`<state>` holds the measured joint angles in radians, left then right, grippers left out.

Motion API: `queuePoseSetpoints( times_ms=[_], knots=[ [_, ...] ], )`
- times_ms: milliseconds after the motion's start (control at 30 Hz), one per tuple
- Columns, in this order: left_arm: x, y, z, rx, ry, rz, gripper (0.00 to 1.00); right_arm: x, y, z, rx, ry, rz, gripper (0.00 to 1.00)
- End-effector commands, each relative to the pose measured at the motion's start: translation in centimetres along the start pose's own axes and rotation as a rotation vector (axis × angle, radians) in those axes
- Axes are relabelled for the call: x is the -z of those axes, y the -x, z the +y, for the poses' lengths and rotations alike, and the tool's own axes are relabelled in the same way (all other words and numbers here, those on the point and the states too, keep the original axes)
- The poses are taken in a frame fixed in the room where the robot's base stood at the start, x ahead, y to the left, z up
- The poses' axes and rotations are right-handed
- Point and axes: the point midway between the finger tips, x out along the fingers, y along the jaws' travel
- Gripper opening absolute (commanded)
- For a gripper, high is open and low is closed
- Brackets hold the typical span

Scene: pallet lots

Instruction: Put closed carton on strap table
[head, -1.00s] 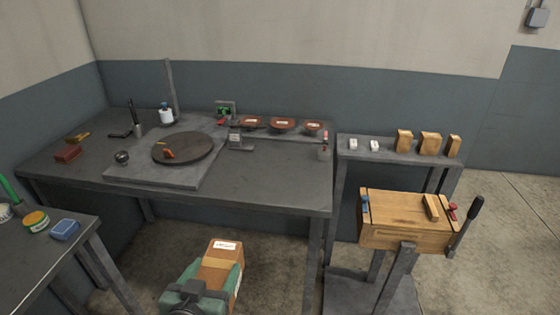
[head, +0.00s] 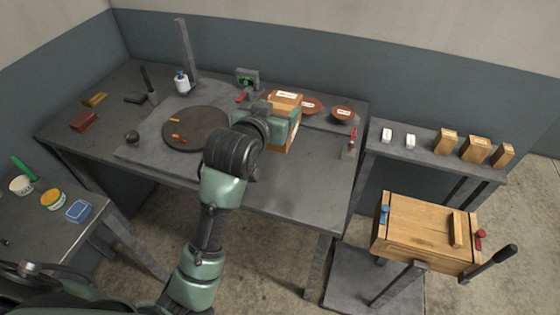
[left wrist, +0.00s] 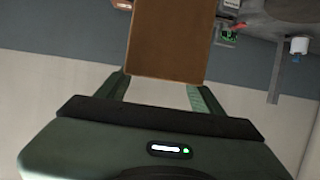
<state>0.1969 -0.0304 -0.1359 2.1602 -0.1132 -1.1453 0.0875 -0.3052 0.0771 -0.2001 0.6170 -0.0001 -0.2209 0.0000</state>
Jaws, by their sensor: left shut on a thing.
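The brown carton (head: 286,97) with a white label on top is in the jaws of my left gripper (head: 275,122). The carton is over the right part of the large dark table (head: 310,190); the gap beneath it cannot be judged. In the left wrist view the carton (left wrist: 168,40) fills the space between the two green fingers, and its plain brown face shows. My right gripper is out of view.
A round dark turntable (head: 196,128) sits left of the carton on a grey plate. A post (head: 186,50) rises behind it. Bowls (head: 342,113) stand at the back right. A shelf with wooden blocks (head: 476,149) and a wooden box (head: 420,228) on a stand are to the right.

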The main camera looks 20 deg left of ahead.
Motion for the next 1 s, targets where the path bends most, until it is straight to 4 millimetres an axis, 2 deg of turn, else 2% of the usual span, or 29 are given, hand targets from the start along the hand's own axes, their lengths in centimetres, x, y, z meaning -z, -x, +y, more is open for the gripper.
queuePoseSetpoints(
  times_ms=[33, 100, 400, 500, 667, 900, 1000],
  knots=[
    [-1.6, -0.5, 0.0, 0.001, -0.001, -0.007, 0.00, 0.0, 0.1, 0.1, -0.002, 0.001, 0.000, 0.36],
    [-3.4, -1.1, -0.1, 0.001, -0.001, -0.006, 0.00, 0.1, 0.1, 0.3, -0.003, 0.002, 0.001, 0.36],
    [-10.2, -3.7, -0.1, 0.001, 0.001, -0.001, 0.00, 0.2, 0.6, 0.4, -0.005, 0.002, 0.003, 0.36],
    [-11.6, -4.2, -0.1, 0.001, 0.000, 0.001, 0.00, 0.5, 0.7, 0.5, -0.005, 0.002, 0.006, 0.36],
    [-12.7, -4.6, -0.1, 0.001, 0.000, 0.002, 0.00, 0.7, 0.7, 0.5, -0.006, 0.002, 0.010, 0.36],
    [-15.9, -5.8, -0.1, 0.000, 0.001, 0.001, 0.00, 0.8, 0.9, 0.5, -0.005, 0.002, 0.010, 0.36],
    [-16.4, -6.0, -0.1, 0.000, 0.000, 0.004, 0.00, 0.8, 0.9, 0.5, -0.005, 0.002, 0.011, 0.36]
  ],
)
